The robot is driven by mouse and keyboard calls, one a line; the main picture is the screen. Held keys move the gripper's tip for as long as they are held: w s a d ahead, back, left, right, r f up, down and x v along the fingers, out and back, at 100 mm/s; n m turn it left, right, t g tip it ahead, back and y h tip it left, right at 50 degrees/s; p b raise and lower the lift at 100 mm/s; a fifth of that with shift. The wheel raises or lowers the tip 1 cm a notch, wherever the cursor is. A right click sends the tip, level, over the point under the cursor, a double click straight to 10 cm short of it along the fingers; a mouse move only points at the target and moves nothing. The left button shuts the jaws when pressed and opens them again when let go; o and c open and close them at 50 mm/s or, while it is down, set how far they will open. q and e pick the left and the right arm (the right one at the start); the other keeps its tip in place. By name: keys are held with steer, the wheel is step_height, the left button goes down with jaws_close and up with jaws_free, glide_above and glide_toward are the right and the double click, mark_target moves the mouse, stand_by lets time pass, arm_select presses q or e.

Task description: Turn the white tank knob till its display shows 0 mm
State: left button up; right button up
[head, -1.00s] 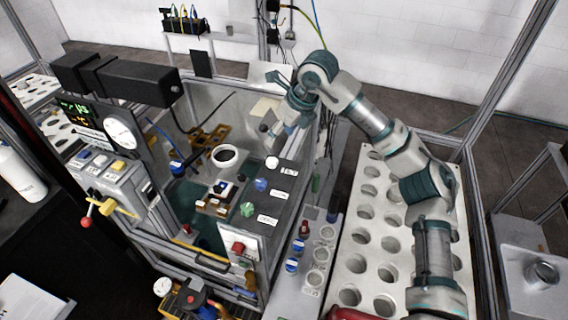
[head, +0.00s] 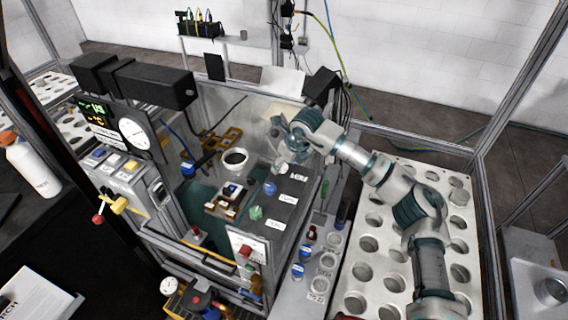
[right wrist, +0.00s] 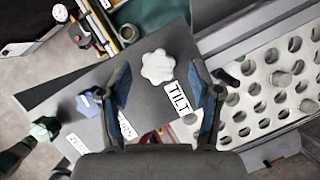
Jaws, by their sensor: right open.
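The white knob (head: 282,168) stands at the far end of a dark sloping panel in the head view, and shows as a lobed white knob (right wrist: 157,67) next to a TILT label in the right wrist view. My right gripper (right wrist: 164,95) is open and empty. In the right wrist view the white knob shows ahead of and between its fingertips; I see no contact. In the head view the right gripper (head: 281,146) is just above the knob. A lit display (head: 93,112) with green and orange digits is at the left, too small to read. My left gripper is not in view.
A blue knob (head: 270,187) and a green knob (head: 256,212) sit on the same panel, close to the white one. A white rack with holes (head: 385,262) stands right.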

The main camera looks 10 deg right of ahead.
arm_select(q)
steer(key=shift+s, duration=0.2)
arm_select(e)
steer(key=shift+w+a+f, duration=0.1)
steer(key=shift+w+f, duration=0.05)
steer(key=shift+f, duration=0.25)
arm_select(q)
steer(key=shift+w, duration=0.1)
arm_select(e)
steer(key=shift+c, duration=0.4)
steer(key=c, duration=1)
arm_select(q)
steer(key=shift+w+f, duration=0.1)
arm_select(e)
steer(key=shift+c, duration=0.2)
steer(key=shift+a, duration=0.1)
